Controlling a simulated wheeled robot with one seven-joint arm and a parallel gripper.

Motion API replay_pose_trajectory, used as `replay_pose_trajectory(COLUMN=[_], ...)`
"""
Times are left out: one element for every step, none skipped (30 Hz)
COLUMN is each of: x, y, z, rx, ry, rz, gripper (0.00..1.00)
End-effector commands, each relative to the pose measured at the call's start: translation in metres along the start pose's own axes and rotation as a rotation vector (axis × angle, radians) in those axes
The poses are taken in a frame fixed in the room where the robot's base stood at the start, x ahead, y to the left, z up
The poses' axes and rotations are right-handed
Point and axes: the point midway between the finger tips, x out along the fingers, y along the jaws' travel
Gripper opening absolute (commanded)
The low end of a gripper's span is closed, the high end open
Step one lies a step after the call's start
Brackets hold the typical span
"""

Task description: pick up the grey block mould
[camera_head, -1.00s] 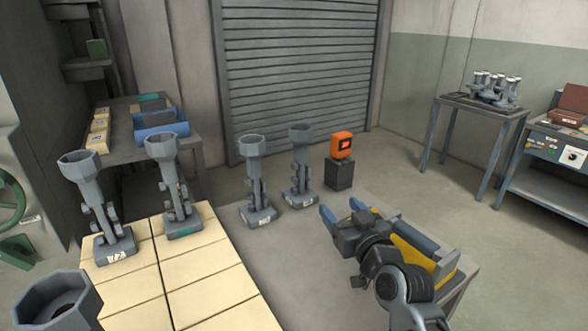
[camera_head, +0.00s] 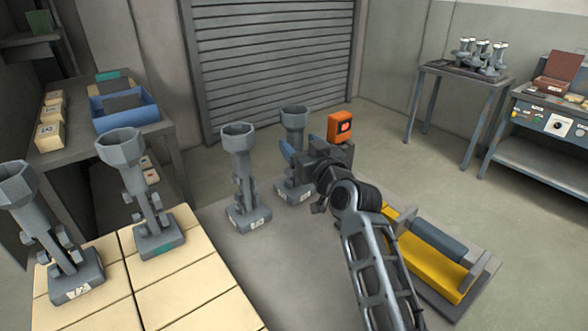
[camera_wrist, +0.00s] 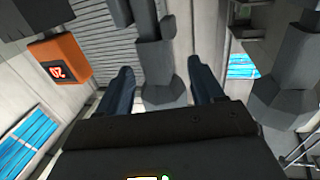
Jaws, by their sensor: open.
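Several grey moulds, each a block base with a slim stem and an octagonal funnel cup, stand upright; I cannot tell which one the task names. My gripper (camera_head: 298,155) is at the stem of the far-right mould (camera_head: 293,118) in the head view, and hides part of it. In the wrist view my open blue fingers (camera_wrist: 160,85) lie on either side of a grey mould's stem (camera_wrist: 153,60); contact cannot be told. Another mould (camera_wrist: 288,60) is at the right of the wrist view. Other moulds are the middle one (camera_head: 240,150) and two at left (camera_head: 130,165) (camera_head: 45,225).
An orange display box (camera_head: 340,127) stands just behind my gripper, and also shows in the wrist view (camera_wrist: 60,60). A yellow and blue cradle (camera_head: 440,260) is at right. Cream blocks (camera_head: 190,285) fill the front left. A blue bin (camera_head: 124,110) sits on the back table.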

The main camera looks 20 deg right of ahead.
Motion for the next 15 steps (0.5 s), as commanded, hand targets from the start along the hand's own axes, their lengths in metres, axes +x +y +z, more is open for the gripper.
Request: replay_pose_trajectory(x=[0.007,0.011,0.017,0.021,0.025,0.03,0.033,0.036,0.039,0.041,0.042,0.043,0.044,0.044,0.044], y=[0.001,0.002,0.003,0.003,0.004,0.004,0.004,0.004,0.004,0.004,0.004,0.004,0.004,0.004,0.004], z=[0.0,0.001,0.001,0.001,0.001,0.001,0.001,0.001,0.0,0.0,0.0,0.0,-0.001,-0.001,-0.001], rx=[0.002,0.003,0.003,0.002,0.002,0.001,0.001,0.001,0.0,0.0,0.0,-0.001,-0.001,-0.001,-0.001], ry=[0.003,0.003,0.004,0.003,0.003,0.003,0.002,0.002,0.003,0.002,0.001,0.001,0.001,0.001,0.001], rz=[0.0,0.0,0.0,0.0,0.0,0.0,0.0,0.001,0.001,0.001,0.001,0.001,0.001,0.001,0.001], gripper=[0.67,0.67,0.67,0.67,0.67,0.67,0.67,0.67,0.67,0.67,0.67,0.67,0.67,0.67,0.67])
